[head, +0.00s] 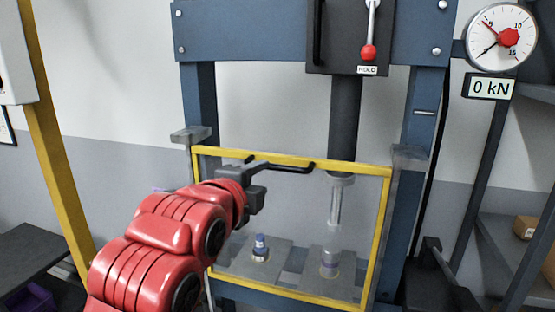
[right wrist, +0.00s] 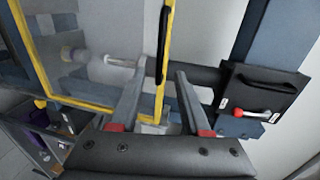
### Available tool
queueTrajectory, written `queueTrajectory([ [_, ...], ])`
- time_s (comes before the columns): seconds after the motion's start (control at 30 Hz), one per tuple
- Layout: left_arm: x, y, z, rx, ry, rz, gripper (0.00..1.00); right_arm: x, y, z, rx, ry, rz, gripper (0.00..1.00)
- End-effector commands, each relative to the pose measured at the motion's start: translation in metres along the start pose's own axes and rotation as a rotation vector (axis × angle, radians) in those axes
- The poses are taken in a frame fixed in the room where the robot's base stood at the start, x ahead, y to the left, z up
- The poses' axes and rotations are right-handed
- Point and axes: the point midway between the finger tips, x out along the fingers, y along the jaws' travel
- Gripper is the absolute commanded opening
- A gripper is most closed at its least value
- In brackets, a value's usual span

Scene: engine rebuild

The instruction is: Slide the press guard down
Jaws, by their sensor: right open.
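The press guard (head: 291,158) is a clear panel in a yellow frame, standing across the lower opening of the blue press. A black bar handle (head: 290,167) runs along its top edge. My right gripper (head: 258,179) is open at the left end of this handle. In the right wrist view the handle (right wrist: 164,45) appears between the tips of my open right gripper (right wrist: 160,75), with a gap on each side. I cannot tell how deep it sits between the fingers. The guard's yellow frame (right wrist: 169,25) also shows there. My left gripper is not in view.
Behind the guard, a small part (head: 260,248) stands on a plate, and the press ram (head: 345,120) is above another part. A red-knobbed lever (head: 368,52) labelled HOLD and a gauge (head: 502,38) with a 0 kN display are above. A shelf (head: 500,240) stands at right.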

Motion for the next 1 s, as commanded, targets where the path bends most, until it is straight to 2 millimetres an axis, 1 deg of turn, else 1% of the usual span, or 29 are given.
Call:
queueTrajectory([
  [0.03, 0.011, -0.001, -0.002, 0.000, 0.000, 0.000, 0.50, 0.013, -0.005, -0.001, -0.004, 0.005, 0.002, 0.47],
  [0.2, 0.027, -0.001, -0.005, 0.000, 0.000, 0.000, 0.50, 0.053, -0.005, -0.002, -0.005, 0.006, 0.000, 0.47],
  [0.3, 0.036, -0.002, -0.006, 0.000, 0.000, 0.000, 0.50, 0.075, -0.004, -0.001, -0.007, 0.006, 0.002, 0.47],
  [0.4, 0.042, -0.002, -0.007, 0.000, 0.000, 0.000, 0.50, 0.091, -0.004, 0.000, -0.007, 0.004, -0.001, 0.47],
  [0.5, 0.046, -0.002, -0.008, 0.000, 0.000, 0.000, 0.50, 0.103, -0.003, 0.000, -0.006, 0.003, -0.002, 0.47],
  [0.63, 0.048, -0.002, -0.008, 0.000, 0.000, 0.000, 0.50, 0.110, -0.002, 0.000, -0.003, 0.000, -0.002, 0.47],
  [0.9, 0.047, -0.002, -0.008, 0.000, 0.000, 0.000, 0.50, 0.112, -0.001, 0.001, -0.002, -0.001, -0.003, 0.47],
  [0.93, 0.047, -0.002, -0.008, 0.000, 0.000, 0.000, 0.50, 0.112, -0.001, 0.001, -0.003, -0.001, -0.003, 0.45],
  [1.0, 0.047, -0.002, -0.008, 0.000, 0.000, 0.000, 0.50, 0.112, -0.001, 0.001, -0.003, -0.001, -0.003, 0.32],
])
